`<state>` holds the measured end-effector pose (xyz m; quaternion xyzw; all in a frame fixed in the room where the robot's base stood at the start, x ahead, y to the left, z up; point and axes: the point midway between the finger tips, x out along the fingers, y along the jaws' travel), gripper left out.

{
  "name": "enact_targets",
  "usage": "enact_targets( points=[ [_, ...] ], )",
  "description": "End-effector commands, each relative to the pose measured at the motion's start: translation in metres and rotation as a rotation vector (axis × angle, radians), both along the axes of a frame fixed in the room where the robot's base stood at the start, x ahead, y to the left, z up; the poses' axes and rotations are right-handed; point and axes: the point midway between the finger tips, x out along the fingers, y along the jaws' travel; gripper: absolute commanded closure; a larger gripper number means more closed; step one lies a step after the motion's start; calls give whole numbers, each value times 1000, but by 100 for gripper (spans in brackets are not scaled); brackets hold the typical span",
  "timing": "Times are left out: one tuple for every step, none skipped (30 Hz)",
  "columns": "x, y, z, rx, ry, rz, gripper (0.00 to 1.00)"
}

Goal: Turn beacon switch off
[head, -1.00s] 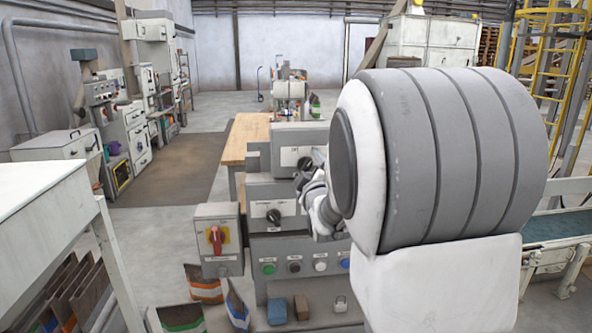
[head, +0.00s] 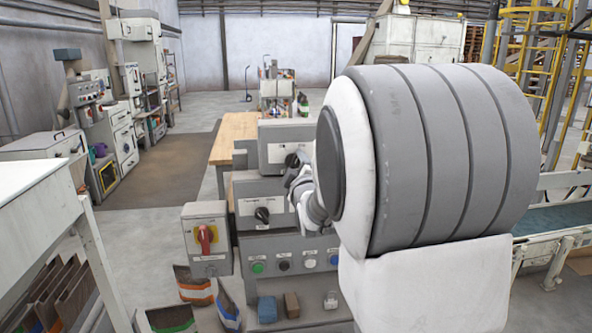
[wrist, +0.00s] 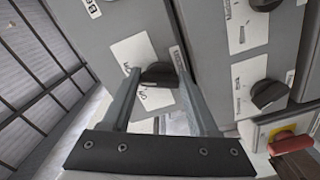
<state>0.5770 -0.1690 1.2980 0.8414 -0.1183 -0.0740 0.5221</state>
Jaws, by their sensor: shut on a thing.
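A black rotary knob (wrist: 158,74) sits on a white label plate on a grey box, between my fingers in the wrist view. I take it for the beacon switch, but its label is too small to read. My gripper (wrist: 161,64) is shut on this knob, with one finger on each side of it. In the head view, my gripper (head: 293,168) is at the front of the upper grey box (head: 284,137), and my arm hides the box's right part.
Below is a second box with a black knob (head: 262,214) and a row of push buttons (head: 283,265). A red-handled switch (head: 206,236) on yellow is at the left. Bags (head: 196,288) stand below it. A conveyor (head: 565,219) is at the right.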

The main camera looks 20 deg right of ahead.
Motion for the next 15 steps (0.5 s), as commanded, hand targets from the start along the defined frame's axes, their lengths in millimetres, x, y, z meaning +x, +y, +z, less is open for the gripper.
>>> enact_targets(
  points=[
    [0, 0, -2, -23, 3, 0, 96],
    [0, 0, -3, -41, 8, 1, 96],
    [0, 0, -3, -66, 17, 0, 96],
    [0, 0, -4, -86, 21, 1, 96],
    [0, 0, -3, -108, 27, 1, 96],
    [0, 0, -3, -140, 35, 0, 96],
    [0, 0, -3, -165, 43, 0, 96],
    [0, 0, -3, -191, 49, 0, 96],
    [0, 0, -4, -225, 61, 1, 96],
    [0, 0, -4, -253, 68, 0, 96],
    [0, 0, -3, -281, 76, 0, 96],
    [0, 0, -3, -316, 86, 0, 96],
    [0, 0, -3, -344, 94, 0, 96],
    [0, 0, -3, -372, 102, 0, 96],
    [0, 0, -3, -408, 114, 0, 96]
  ],
)
